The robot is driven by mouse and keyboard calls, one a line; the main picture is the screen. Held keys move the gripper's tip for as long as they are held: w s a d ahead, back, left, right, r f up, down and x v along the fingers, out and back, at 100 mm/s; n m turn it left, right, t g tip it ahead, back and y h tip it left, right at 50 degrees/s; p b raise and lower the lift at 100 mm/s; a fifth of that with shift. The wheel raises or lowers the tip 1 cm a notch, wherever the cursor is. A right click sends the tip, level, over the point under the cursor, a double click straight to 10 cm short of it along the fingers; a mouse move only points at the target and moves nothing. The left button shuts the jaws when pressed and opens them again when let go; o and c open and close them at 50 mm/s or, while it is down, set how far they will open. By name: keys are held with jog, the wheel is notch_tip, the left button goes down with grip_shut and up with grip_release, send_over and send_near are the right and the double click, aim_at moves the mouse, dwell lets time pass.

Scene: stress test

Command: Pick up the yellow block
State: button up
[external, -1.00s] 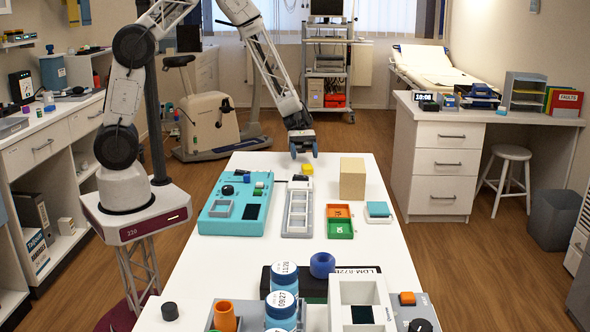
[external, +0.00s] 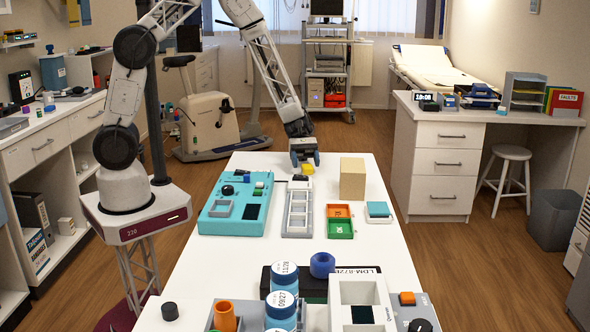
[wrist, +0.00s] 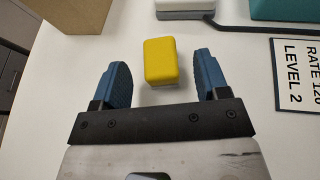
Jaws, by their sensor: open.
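The yellow block (wrist: 161,61) lies on the white table between the tips of my two blue fingers in the wrist view, with a gap on each side. In the external view the yellow block (external: 308,169) shows at the far end of the table, partly hidden by my gripper (external: 305,161). My gripper (wrist: 161,82) is open and empty, with its fingers on either side of the block. I cannot tell exactly how high the fingertips are above the table.
A tan box (external: 352,178) stands to the right of the block. A grey tray with compartments (external: 298,211) and a teal device (external: 235,205) lie nearer the camera. A sign reading "LEVEL 2" (wrist: 298,75) is at the right in the wrist view. Bare table (wrist: 225,140) surrounds the block.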

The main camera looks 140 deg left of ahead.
aim_at(307, 165)
jog(key=shift+x, duration=1.55)
jog(key=c, duration=1)
jog(key=shift+r, duration=0.2)
jog(key=shift+r, duration=4.85)
